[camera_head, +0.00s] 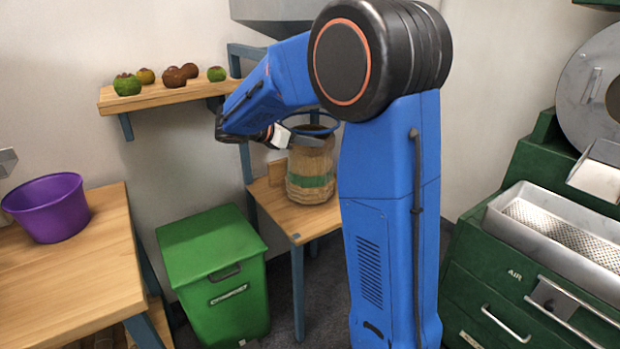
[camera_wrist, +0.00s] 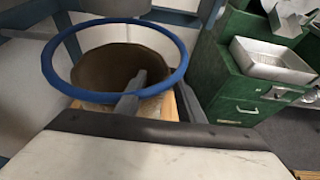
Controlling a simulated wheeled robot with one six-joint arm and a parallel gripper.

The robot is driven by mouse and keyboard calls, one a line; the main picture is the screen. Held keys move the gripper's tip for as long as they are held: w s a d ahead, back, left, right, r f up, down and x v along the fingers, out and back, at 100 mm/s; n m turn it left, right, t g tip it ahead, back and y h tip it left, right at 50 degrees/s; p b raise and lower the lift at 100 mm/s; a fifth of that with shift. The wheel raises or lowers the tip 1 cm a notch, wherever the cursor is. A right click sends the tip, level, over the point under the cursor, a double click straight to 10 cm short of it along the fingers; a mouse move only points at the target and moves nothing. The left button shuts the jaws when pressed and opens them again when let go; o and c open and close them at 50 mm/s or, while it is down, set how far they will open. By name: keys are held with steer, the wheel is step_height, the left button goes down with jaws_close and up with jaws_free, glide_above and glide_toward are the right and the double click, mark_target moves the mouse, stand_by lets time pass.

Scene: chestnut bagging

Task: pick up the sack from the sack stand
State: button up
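The sack (camera_head: 309,188) is a tan woven bag with a green band. It stands upright on the wooden sack stand (camera_head: 320,218), with a blue ring (camera_head: 333,128) around its mouth. In the wrist view the open, dark mouth of the sack (camera_wrist: 110,68) shows inside the blue ring (camera_wrist: 55,78). My gripper (camera_wrist: 162,83) is at the near right of the ring. Its fingers are apart, one over the mouth and the other outside the rim. Contact with the rim cannot be told. In the head view my gripper (camera_head: 291,137) is at the sack's upper left, fingertips partly unclear.
A green lidded bin (camera_head: 215,255) stands left of the stand. A wall shelf (camera_head: 170,94) holds several fruits. A purple bowl (camera_head: 48,208) sits on a wooden table (camera_head: 75,268) at left. A green machine with a metal tray (camera_head: 555,238) stands at right.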

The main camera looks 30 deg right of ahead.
mark_target(327, 142)
steer(key=x, duration=0.5)
jaws_close()
stand_by(1.4)
